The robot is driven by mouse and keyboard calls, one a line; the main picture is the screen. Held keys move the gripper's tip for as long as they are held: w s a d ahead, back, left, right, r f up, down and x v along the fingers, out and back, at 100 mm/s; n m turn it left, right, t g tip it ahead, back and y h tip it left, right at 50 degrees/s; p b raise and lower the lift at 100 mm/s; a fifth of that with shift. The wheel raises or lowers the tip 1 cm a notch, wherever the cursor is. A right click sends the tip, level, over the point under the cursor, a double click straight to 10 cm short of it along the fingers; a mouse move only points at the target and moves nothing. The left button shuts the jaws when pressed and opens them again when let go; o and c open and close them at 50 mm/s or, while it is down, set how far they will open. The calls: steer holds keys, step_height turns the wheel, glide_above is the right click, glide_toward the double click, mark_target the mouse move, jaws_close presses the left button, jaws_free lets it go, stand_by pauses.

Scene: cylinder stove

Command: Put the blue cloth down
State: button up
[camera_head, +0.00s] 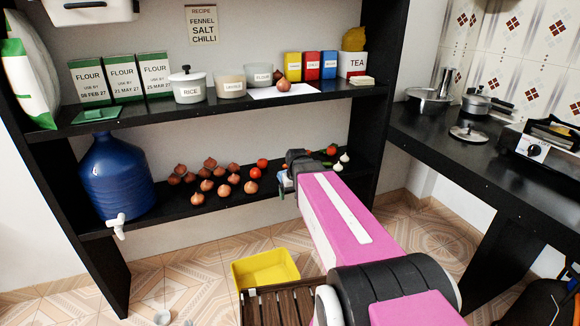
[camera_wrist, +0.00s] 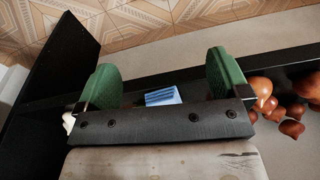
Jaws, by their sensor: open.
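The blue cloth (camera_wrist: 163,96) shows in the wrist view as a small folded, striped piece between the two green fingers. It appears to lie on the black shelf, partly hidden by my gripper's dark palm plate. My gripper (camera_wrist: 163,72) has its fingers wide apart, with a gap on both sides of the cloth. I cannot clearly make out the cloth in the head view.
Several onions (camera_head: 206,185) and tomatoes (camera_head: 255,173) lie left of my gripper on the lower shelf (camera_head: 180,207); garlic bulbs (camera_head: 344,157) lie to its right. A blue water jug (camera_head: 117,178) stands far left. A yellow bin (camera_head: 265,268) is on the floor. The upper shelf is close above.

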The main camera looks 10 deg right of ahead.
steer(key=s+f+m+g, duration=0.1)
steer(key=s+f, duration=0.5)
steer(key=s, duration=0.6)
steer(key=shift+s+g, duration=0.25)
steer(key=shift+g, duration=0.05)
steer(key=shift+o, duration=0.5)
steer(key=shift+a, duration=0.1)
steer(key=w+r+n+t, duration=0.1)
steer(key=w+r+t, duration=0.1)
steer(key=w+r, duration=0.75)
steer(key=w+r+n+t, duration=0.2)
steer(key=w+r+t, duration=0.15)
steer(key=w, duration=1.15)
steer(key=shift+g+h, duration=0.3)
steer(key=shift+g, duration=0.15)
steer(key=x, duration=1)
steer(key=shift+a, duration=0.1)
steer(key=c, duration=1.1)
